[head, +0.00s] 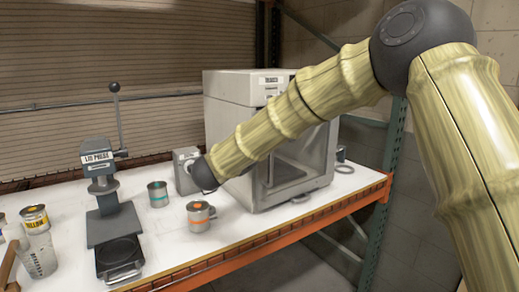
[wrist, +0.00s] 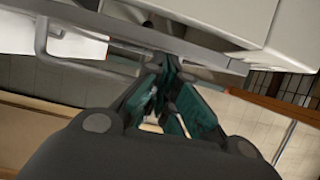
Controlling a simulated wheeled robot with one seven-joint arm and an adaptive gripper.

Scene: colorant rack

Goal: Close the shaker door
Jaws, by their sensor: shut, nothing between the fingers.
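The shaker (head: 228,118) is a light grey box with a label on top of its front, standing on the bench. Its door (head: 312,150) has a dark window and is partly covered by my arm. From the head view I cannot tell how far the door stands open. In the wrist view, a grey door edge (wrist: 205,52) and a bent bar like a handle (wrist: 85,67) run across, beside the pale shaker body (wrist: 285,35). My gripper (wrist: 167,68) is shut and empty, with its fingertips close to that grey edge; contact is unclear. The head view does not clearly show the gripper.
A lid press (head: 103,205) stands left on the white bench top. A teal-marked can (head: 158,194), an orange-marked can (head: 199,216), a yellow-labelled can (head: 35,218) and a clear cup (head: 38,256) stand nearby. An orange beam (head: 290,234) edges the bench.

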